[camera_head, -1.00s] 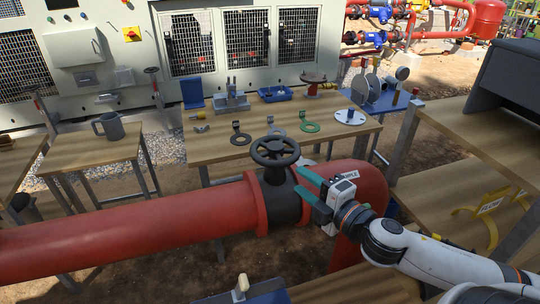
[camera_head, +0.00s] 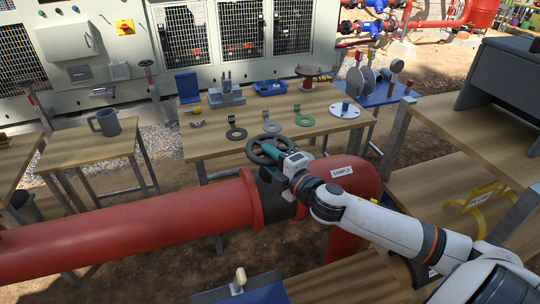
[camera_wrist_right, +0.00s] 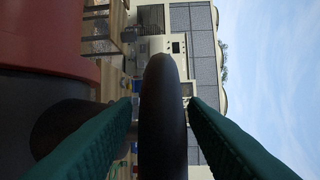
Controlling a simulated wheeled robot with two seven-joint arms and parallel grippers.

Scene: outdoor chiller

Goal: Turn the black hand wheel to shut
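The black hand wheel (camera_head: 262,147) sits on top of a black valve body (camera_head: 274,196) in the thick red pipe. My right gripper (camera_head: 276,154) is at the right side of the wheel in the head view, its arm coming in from the right. In the right wrist view, the wheel's dark rim (camera_wrist_right: 163,110) stands between the two green fingers (camera_wrist_right: 160,112). The fingers are apart, with a narrow gap showing on each side of the rim. The gripper hides part of the wheel in the head view. My left gripper is not in view.
The red pipe (camera_head: 130,235) runs across the front and bends down at the right, beside a "SAMPLE" label (camera_head: 342,171). Behind is a wooden table (camera_head: 215,148) with several rings and fittings. A wooden shelf (camera_head: 470,140) stands close to my right arm.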

